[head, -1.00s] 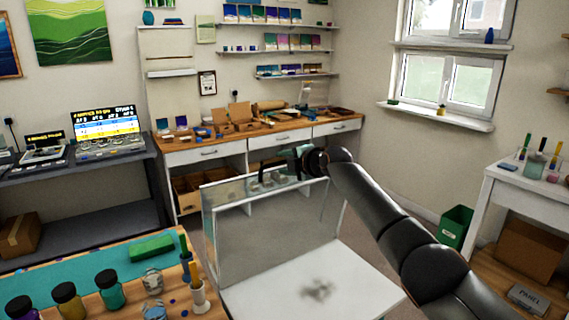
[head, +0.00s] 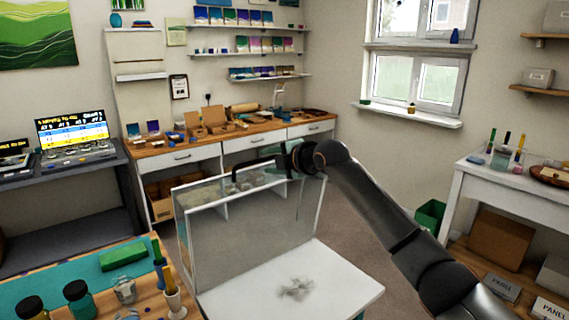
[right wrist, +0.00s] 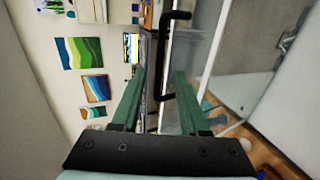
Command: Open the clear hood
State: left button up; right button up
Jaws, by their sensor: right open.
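The clear hood (head: 250,215) shows as see-through upright panels at the far side of a white surface with a grey smudge (head: 330,275). I cannot tell how far it is open. A black bar handle (head: 236,178) shows at its far upper edge, and in the right wrist view the handle (right wrist: 163,65) stands in line with the gap between the fingers. My right gripper (head: 270,160), with green fingers, is open at the hood's top edge; in the right wrist view the gripper (right wrist: 158,90) shows no clear contact with the handle. My left gripper is not in view.
A wooden table (head: 148,296) with a teal mat, bottles and brushes stands close on the left. A drawer bench (head: 195,155) is behind the hood. A white side table (head: 500,182) stands right.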

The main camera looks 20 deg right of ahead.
jog(key=v, duration=0.6)
jog(key=shift+b, duration=0.45)
jog(key=shift+f, duration=0.1)
